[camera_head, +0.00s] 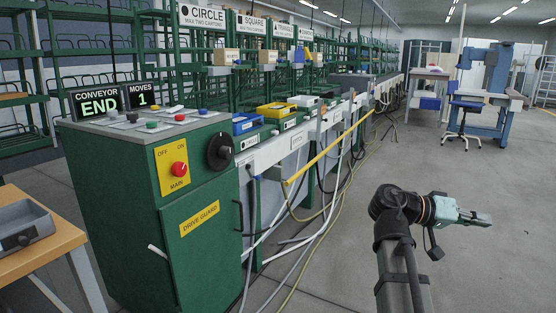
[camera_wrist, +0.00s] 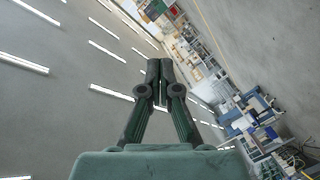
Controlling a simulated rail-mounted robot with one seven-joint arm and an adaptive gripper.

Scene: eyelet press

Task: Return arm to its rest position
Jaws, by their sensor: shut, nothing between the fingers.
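My gripper (camera_head: 478,218) is at the lower right in the head view, at the end of my raised arm, pointing right over open floor. It is apart from the conveyor and the cabinet. In the wrist view my gripper (camera_wrist: 159,64) has its two dark fingers together at the tips, with nothing between them. The wrist view looks across the room at a steep tilt, with ceiling lights on the left.
A green control cabinet (camera_head: 150,220) with a red main switch (camera_head: 179,169) stands at left. A wooden table (camera_head: 40,250) is at the lower left. A yellow rail (camera_head: 330,148) runs along the conveyor. A blue press (camera_head: 495,90) and a chair (camera_head: 465,112) stand behind. Floor around my gripper is clear.

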